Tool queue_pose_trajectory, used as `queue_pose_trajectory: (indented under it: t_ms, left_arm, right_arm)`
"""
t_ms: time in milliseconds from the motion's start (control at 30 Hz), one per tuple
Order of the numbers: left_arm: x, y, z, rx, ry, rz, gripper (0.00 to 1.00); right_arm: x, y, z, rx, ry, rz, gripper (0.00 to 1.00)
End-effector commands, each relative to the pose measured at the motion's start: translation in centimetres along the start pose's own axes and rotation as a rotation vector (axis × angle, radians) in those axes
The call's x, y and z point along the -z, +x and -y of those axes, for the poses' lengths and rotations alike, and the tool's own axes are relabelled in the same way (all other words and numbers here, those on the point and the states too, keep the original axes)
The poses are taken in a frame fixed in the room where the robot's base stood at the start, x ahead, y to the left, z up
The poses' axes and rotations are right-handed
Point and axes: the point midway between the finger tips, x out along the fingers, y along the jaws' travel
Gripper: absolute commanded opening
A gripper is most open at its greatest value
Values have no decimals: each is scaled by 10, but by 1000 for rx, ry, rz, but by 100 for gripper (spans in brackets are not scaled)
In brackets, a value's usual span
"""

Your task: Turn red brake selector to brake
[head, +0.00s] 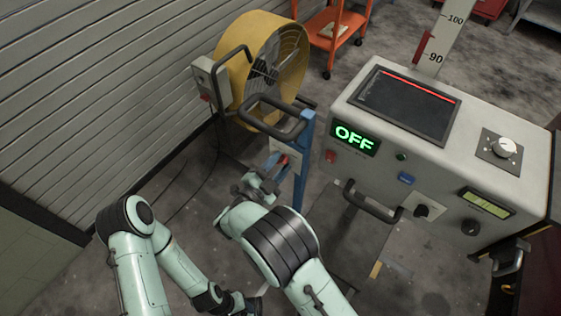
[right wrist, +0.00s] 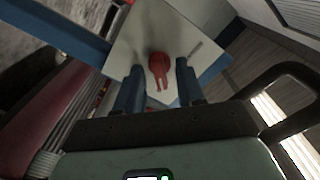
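The red brake selector (right wrist: 158,68) sits on a pale square plate (right wrist: 125,45). In the right wrist view its pointer end points down the picture, towards my gripper. The selector also shows small and partly hidden in the head view (head: 283,161), on the blue stand (head: 305,150). My right gripper (right wrist: 159,82) is open, with one blue-grey finger on each side of the selector and a gap to each. In the head view my right gripper (head: 268,176) is just in front of the plate.
A grey console (head: 340,115) with a green OFF display (head: 354,138) and a black front handle (head: 372,203) stands to the right. A yellow drum fan (head: 250,50) stands behind the stand. A black handle bar (head: 272,113) tops the stand. Floor is clear at left.

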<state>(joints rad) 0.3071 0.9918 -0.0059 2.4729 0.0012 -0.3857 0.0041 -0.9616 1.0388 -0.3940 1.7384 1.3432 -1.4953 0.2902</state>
Motion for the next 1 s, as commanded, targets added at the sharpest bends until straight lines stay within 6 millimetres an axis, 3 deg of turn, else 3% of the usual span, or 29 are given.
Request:
queue_pose_trajectory:
  t_ms: [167, 267, 300, 667, 1000]
  left_arm:
    - [0, 0, 0, 0, 0, 0, 48]
    - [0, 0, 0, 0, 0, 0, 48]
    - [0, 0, 0, 0, 0, 0, 48]
    - [0, -2, -1, 0, 0, 0, 48]
    - [0, -13, -5, -1, 1, -4, 48]
  right_arm:
    - [0, 0, 0, 0, 0, 0, 38]
    - [0, 0, 0, 0, 0, 0, 6]
    - [0, 0, 0, 0, 0, 0, 0]
    - [0, 0, 1, 0, -30, 0, 0]
    - [1, 1, 2, 0, -236, -2, 0]
